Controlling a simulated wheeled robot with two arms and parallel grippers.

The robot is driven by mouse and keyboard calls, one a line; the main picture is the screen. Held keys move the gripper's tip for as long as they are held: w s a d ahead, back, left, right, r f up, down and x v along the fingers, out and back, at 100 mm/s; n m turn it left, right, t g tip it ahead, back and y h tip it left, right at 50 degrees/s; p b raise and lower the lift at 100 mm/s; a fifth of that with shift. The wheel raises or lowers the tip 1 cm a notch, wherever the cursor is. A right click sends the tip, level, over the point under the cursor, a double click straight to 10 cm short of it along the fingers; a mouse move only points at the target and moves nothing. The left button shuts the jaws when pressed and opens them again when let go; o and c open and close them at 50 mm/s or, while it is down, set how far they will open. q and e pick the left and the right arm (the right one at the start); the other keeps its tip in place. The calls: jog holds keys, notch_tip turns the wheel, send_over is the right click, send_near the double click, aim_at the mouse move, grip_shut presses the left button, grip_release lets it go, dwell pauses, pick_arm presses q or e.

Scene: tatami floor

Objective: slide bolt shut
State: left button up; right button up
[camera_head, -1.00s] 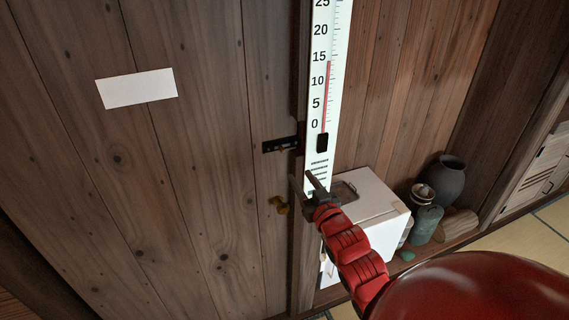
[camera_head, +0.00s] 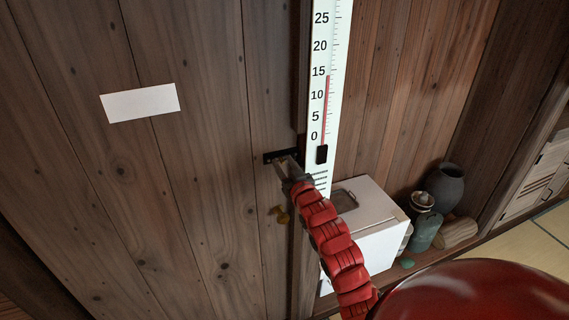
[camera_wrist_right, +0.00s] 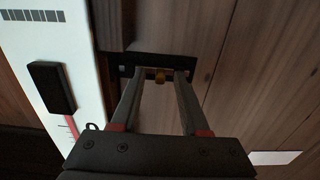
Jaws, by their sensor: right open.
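The slide bolt has a dark plate (camera_head: 270,157) fixed near the right edge of the wooden door. Whether the fingers touch the knob cannot be told. My left gripper is not in view.
A tall white thermometer board (camera_head: 342,60) stands just right of the door edge. A white box (camera_head: 372,215), a dark vase (camera_head: 445,187) and jars are at lower right.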

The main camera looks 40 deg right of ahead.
grip_shut()
dwell(1.4)
